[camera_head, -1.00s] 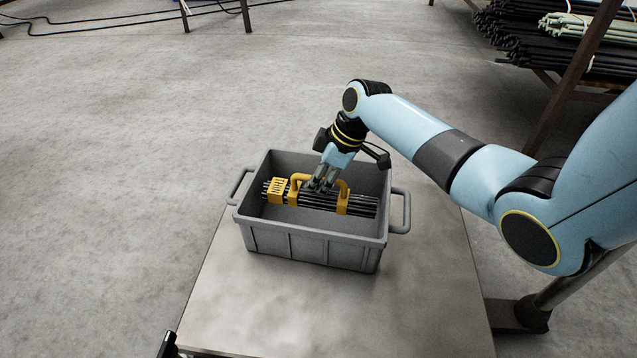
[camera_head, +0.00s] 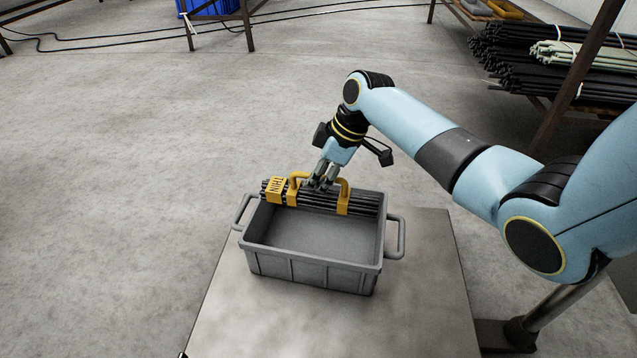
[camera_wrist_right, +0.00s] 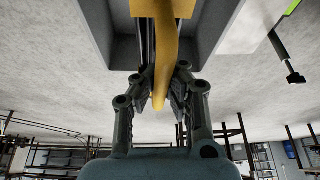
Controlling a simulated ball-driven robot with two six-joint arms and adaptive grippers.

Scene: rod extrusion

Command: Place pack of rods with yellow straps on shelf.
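The pack of dark rods with yellow straps (camera_head: 344,201) has a yellow handle and a label reading "THIN". It lies level over the far side of the grey bin (camera_head: 318,276), at about rim height. My right gripper (camera_head: 319,184) is over the middle of the pack, at its handle. In the right wrist view the fingers (camera_wrist_right: 160,92) are on both sides of the yellow handle (camera_wrist_right: 163,60), close to it. A rack with rod bundles (camera_head: 530,52) stands at the upper right. My left gripper is not in view.
The bin stands on a table (camera_head: 425,290) and looks empty inside. A blue container (camera_head: 208,8) and rack legs are at the top left. Cables lie on the floor. Open concrete floor (camera_head: 120,170) is left of the table.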

